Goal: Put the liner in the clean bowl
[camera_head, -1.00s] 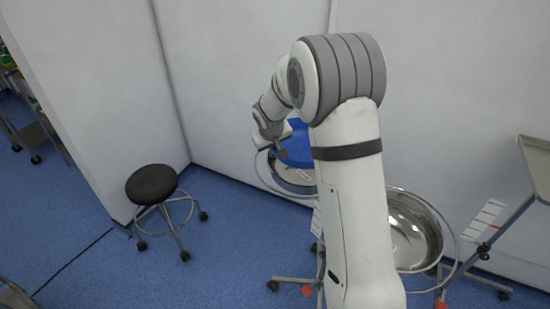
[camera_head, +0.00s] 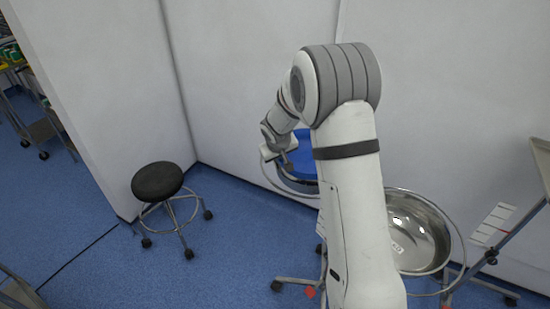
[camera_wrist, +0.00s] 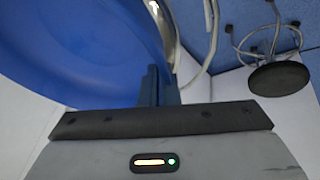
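The blue liner (camera_head: 307,146) is partly hidden behind my arm in the head view. It fills the upper left of the wrist view (camera_wrist: 75,45). My gripper (camera_head: 287,160) is at its left edge. In the wrist view the fingers (camera_wrist: 155,86) look close together with the liner's edge between them; the grip itself is partly hidden. A steel bowl (camera_head: 297,183) lies under the liner, mostly covered by it and my arm. A second steel bowl (camera_head: 418,225) on the right is open and shows a small white label inside. I cannot tell which bowl is clean.
A black round stool (camera_head: 157,181) stands at the left and also shows in the wrist view (camera_wrist: 279,79). White walls are close behind the bowls. A tray stand (camera_head: 541,160) is at the right edge. The floor between stool and bowls is clear.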

